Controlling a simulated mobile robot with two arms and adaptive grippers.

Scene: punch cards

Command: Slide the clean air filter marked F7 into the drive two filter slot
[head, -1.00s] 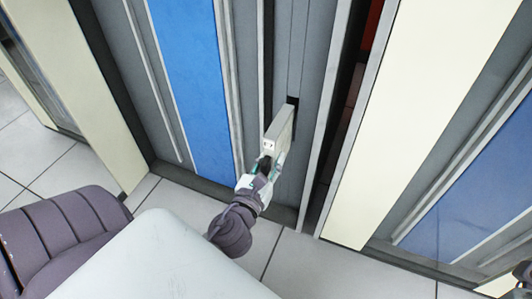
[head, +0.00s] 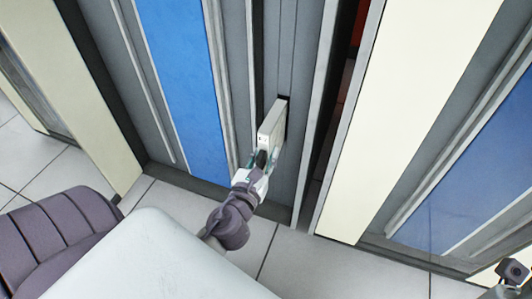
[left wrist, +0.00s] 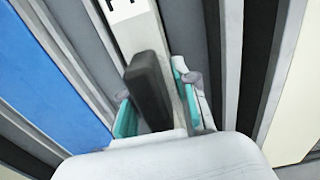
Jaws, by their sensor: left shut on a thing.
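The pale grey air filter (head: 273,125) is a flat slab standing on edge at the dark slot (head: 281,98) in the grey cabinet front. Its far end meets the slot opening, and most of its body sticks out; how deep it sits is hidden. My left gripper (head: 262,160) is shut on the filter's near, lower end. In the left wrist view the teal-padded fingers (left wrist: 160,105) flank the filter's black handle (left wrist: 148,88). A black mark on a white label (left wrist: 122,8) is cut off at the top edge. At the lower right corner, a dark part of my right arm shows, its fingers unclear.
A blue panel (head: 187,90) stands left of the slot. A dark gap (head: 340,125) and a cream cabinet side (head: 415,90) are to its right. The tiled floor (head: 175,205) is open in front.

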